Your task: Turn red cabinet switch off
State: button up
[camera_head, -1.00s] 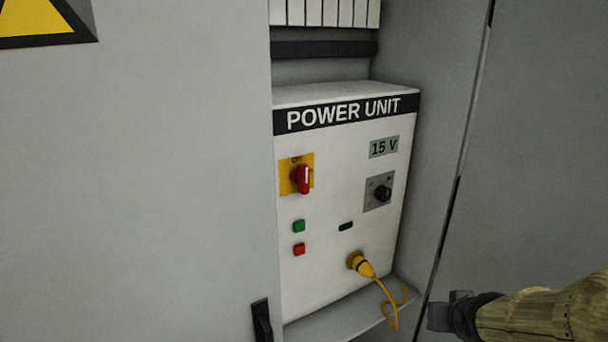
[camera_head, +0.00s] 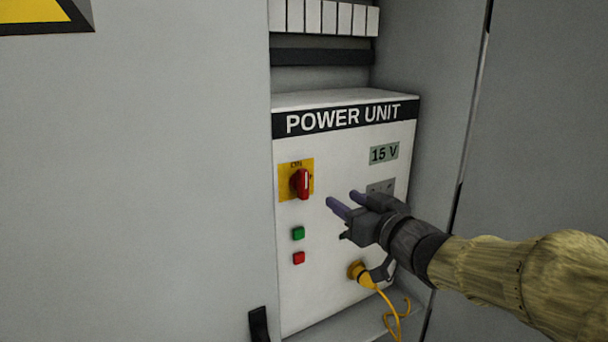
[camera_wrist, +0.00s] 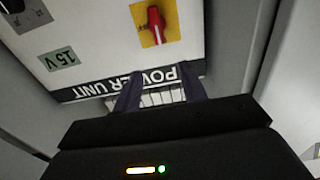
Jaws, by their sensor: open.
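The red rotary switch (camera_head: 301,183) sits on a yellow plate (camera_head: 284,186) on the left of the white power unit (camera_head: 325,270). Its handle stands roughly upright, near the "ON" marking. In the wrist view, which shows the panel upside down, the red switch (camera_wrist: 155,24) is at the top, beyond the fingers. My gripper (camera_head: 346,200) is open and empty in front of the panel, to the right of the switch and slightly lower, apart from it. In the wrist view my gripper's two fingers (camera_wrist: 160,90) point up the picture. My gripper hides most of the dark knob in the head view.
Green (camera_head: 298,233) and red (camera_head: 299,258) buttons lie below the switch. A yellow plug (camera_head: 360,274) with a cable sticks out at the lower right. A grey cabinet door (camera_head: 150,180) borders the unit on the left, and a cabinet wall stands on the right.

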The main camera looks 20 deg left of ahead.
aim_at(306, 175)
jog(key=p+x, duration=0.5)
jog(key=x, duration=1.1)
jog(key=shift+a, duration=0.15)
jog(key=shift+w+a+p, duration=0.2)
jog(key=shift+w+p, duration=0.1)
jog(key=shift+w, duration=0.1)
jog(key=shift+s, duration=0.1)
grip_shut()
